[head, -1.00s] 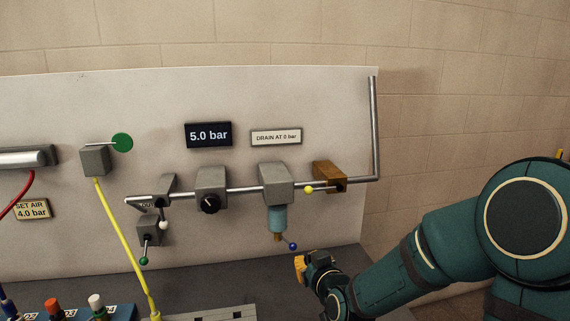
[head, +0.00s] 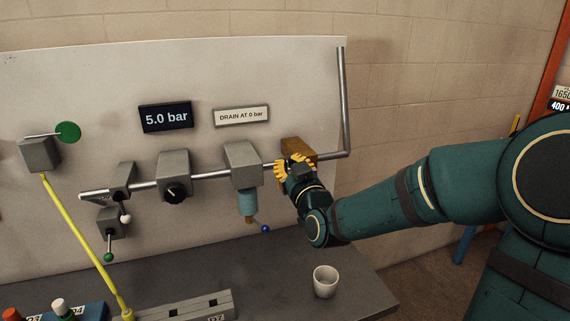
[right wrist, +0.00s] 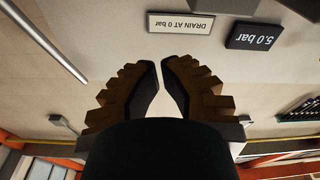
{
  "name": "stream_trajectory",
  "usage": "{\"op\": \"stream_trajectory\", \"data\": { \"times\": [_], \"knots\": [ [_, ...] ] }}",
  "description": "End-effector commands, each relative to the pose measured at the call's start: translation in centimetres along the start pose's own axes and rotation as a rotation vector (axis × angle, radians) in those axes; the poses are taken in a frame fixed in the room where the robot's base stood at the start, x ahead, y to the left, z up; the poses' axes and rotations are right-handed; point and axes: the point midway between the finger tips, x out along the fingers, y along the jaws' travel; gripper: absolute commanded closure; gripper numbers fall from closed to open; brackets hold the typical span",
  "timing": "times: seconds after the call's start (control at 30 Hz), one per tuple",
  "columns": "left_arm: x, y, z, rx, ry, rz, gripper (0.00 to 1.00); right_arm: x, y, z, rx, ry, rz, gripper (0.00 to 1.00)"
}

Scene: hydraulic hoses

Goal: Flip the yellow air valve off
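The yellow air valve is a brass block (head: 298,149) at the right end of the horizontal pipe in the head view. Its yellow-tipped lever is hidden behind my right gripper. My right gripper (head: 291,164) is in front of the block's lower part; I cannot tell whether it touches the lever. In the right wrist view its two fingers (right wrist: 160,65) are drawn together, with only a narrow gap at the tips and nothing seen between them. My left gripper is not in view.
A grey filter unit (head: 242,160) with a blue-knobbed drain hangs left of the gripper. A regulator (head: 174,176) sits further left, under a display (head: 166,117) reading 5.0 bar. A vertical pipe (head: 345,100) rises at right. A white cup (head: 325,281) stands on the bench below.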

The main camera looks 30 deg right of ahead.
Motion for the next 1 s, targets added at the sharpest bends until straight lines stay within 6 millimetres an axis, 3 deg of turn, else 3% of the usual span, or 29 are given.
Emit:
{"op": "stream_trajectory", "data": {
  "times": [0.47,0.7,1.0],
  "knots": [
    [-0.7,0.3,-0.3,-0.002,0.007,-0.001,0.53,9.0,-0.1,0.0,-0.003,0.000,-0.002,1.00],
    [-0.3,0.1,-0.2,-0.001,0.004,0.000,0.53,7.8,-0.1,3.1,-0.001,-0.003,-0.001,1.00],
    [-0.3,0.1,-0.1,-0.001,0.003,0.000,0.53,7.5,-0.1,3.8,0.001,0.000,-0.001,1.00]
  ]
}}
